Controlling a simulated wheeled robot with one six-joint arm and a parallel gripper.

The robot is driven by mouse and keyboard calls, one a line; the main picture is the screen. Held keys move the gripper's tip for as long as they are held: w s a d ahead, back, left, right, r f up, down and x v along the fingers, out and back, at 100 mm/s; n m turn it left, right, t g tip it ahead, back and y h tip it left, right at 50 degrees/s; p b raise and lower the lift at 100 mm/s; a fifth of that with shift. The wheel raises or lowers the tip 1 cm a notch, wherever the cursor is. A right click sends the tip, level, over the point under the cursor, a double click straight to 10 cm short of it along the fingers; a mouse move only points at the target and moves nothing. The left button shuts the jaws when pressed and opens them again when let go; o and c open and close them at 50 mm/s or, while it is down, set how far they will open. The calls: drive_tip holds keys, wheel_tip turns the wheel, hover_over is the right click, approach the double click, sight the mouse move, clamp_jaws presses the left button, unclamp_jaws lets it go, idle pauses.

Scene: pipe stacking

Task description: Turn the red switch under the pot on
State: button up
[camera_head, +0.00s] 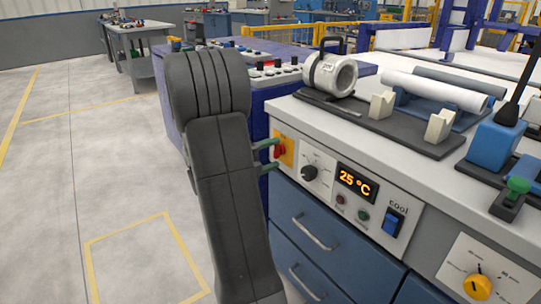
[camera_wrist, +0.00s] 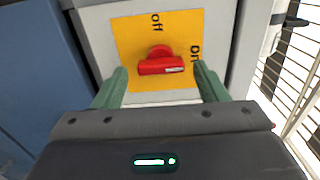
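The red switch (camera_wrist: 160,62) sits on a yellow plate (camera_wrist: 130,40) in the wrist view. Its bar lies across the picture, with a white mark at its right end. In the head view the switch (camera_head: 280,150) is at the left end of the bench's front panel, by the fingertips (camera_head: 273,153). The white pot (camera_head: 331,76) with a black handle stands on the bench above.
The panel also has a black knob (camera_head: 310,172), a display reading 25 °C (camera_head: 356,182), a blue "cool" rocker (camera_head: 393,221) and a yellow knob (camera_head: 478,287). Blue drawers (camera_head: 325,245) lie below. Floor at the left is clear.

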drive_tip(key=shift+s+a+r, duration=0.1)
drive_tip(key=shift+s+a, duration=0.15)
drive_tip(key=shift+a, duration=0.2)
drive_tip(key=p+v, duration=0.3)
drive_tip(key=v, duration=0.9)
drive_tip(key=shift+s+a+p, duration=0.25)
drive_tip(key=shift+a+p, duration=0.05)
drive_tip(key=b+x, duration=0.3)
drive_tip(key=x, duration=0.9)
drive_tip(key=shift+w+d, duration=0.2)
drive_tip(key=shift+d, duration=0.1)
drive_tip(key=shift+w+d, duration=0.35)
drive_tip(key=shift+d, duration=0.1)
